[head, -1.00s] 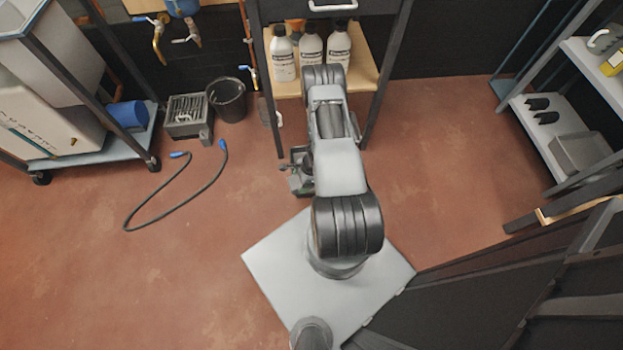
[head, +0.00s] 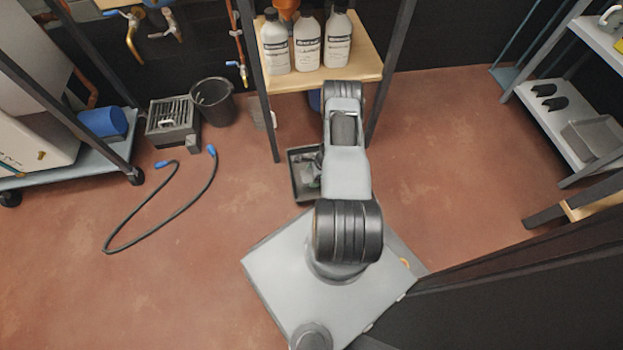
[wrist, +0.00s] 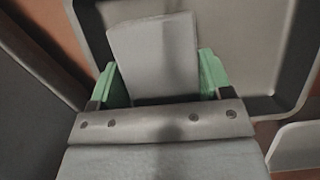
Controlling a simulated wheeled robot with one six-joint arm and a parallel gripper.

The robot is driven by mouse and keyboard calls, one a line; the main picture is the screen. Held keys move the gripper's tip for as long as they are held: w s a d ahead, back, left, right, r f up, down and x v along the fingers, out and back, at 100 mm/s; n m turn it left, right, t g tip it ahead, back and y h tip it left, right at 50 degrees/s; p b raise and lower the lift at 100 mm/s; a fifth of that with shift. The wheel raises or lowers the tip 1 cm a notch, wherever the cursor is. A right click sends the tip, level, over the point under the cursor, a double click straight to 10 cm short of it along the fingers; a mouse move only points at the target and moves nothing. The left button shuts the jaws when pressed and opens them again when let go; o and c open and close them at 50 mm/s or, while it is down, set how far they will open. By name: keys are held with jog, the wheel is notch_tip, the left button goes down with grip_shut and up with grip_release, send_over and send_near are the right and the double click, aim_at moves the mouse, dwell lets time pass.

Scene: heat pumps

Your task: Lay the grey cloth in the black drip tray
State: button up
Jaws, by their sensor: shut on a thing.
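The black drip tray (head: 297,188) is on the red floor below the bottle shelf, partly hidden by my arm. My gripper (wrist: 160,80) has green fingers and is shut on the grey cloth (wrist: 152,50), which looks like a flat, folded pad. In the wrist view the cloth overlaps the left part of the tray. I cannot tell whether it touches the tray's bottom. In the head view the gripper (head: 313,172) is small and partly hidden over the tray.
The shelf rack holds several white bottles (head: 307,42) above the tray, and its dark legs stand close to my arm. A black bucket (head: 214,103), a grey slatted box (head: 172,122) and a black hose (head: 165,213) lie to the left. Floor on the right is clear.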

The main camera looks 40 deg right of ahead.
jog(key=shift+w+d+f+b, duration=0.25)
jog(key=shift+w+f+b, duration=0.3)
jog(key=shift+f, duration=0.3)
jog(key=f+b, duration=0.3)
jog(key=shift+w+d+f, duration=0.15)
jog(key=shift+w+f, duration=0.1)
jog(key=shift+f, duration=0.05)
jog(key=shift+r, duration=0.15)
jog(key=o, duration=0.8)
jog(key=shift+o, duration=0.2)
